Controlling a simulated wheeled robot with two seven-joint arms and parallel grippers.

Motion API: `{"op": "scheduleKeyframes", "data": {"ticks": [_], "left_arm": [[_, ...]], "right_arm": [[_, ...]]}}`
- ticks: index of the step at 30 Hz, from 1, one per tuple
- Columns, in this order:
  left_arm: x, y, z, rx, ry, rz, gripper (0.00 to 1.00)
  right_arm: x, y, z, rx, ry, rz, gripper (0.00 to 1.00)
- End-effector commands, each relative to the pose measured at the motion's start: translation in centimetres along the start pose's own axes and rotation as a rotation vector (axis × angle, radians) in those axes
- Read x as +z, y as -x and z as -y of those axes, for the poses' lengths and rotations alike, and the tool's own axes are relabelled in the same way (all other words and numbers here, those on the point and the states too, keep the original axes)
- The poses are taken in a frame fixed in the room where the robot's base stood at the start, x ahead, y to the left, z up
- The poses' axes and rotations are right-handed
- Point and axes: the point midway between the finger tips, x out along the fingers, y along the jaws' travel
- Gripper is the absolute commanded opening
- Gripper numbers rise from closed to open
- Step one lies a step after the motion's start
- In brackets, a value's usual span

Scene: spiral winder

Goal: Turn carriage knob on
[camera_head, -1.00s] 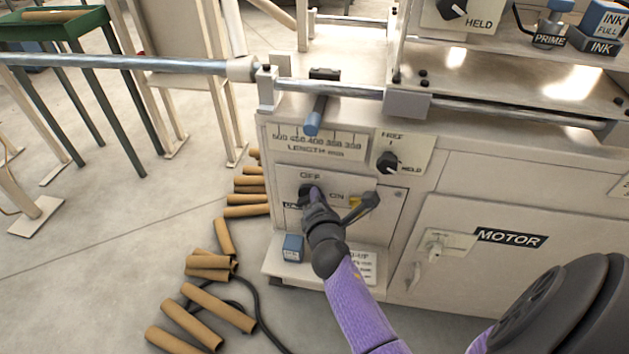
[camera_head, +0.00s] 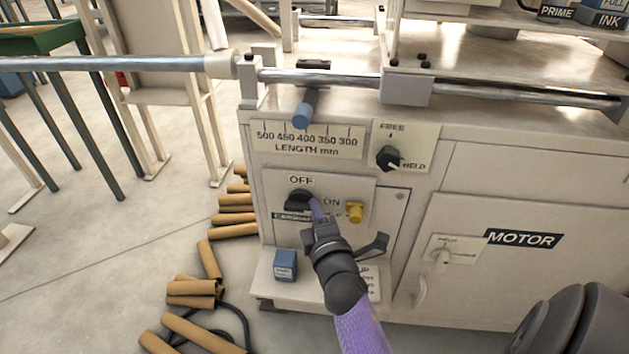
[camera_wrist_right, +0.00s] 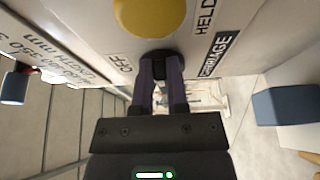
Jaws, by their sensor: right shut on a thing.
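The carriage knob (camera_head: 297,200) is a black rotary knob on a pale panel, below the word OFF and left of the word ON. My right gripper (camera_head: 316,208) comes from the lower right, with its purple fingers at the knob. In the right wrist view, the fingers (camera_wrist_right: 161,68) are shut on the black knob (camera_wrist_right: 158,57), with the OFF label beside it. A black CARRIAGE label (camera_wrist_right: 221,54) is next to it. The fingers partly cover the knob, and I cannot tell exactly where it points. My left gripper is not in view.
A yellow button (camera_head: 355,212) sits just right of the knob and shows large in the wrist view (camera_wrist_right: 150,14). A FREE/HELD knob (camera_head: 388,157) is above right. A small blue block (camera_head: 285,265) stands on the ledge below. Several cardboard tubes (camera_head: 190,290) lie on the floor left.

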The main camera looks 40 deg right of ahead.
Motion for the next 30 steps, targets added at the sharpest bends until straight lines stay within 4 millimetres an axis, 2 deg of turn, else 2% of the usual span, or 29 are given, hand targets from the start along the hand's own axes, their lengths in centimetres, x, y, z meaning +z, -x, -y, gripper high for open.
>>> {"op": "scheduleKeyframes", "data": {"ticks": [17, 18, 22, 23, 30], "left_arm": [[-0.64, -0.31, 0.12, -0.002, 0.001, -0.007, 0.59], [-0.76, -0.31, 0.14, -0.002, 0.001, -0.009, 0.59], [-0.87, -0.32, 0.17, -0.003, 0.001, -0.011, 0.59], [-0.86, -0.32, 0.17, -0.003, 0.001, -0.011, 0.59], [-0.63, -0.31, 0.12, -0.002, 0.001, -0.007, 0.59]], "right_arm": [[-0.06, -0.03, 0.01, 0.013, -0.029, -0.001, 0.0], [-0.06, -0.03, 0.01, 0.013, -0.028, -0.001, 0.22], [-0.06, -0.03, 0.04, 0.012, -0.028, -0.001, 0.49], [-0.05, -0.03, 0.05, 0.012, -0.028, -0.001, 0.53], [-0.03, -0.01, 0.06, 0.011, -0.027, 0.0, 0.53]]}}
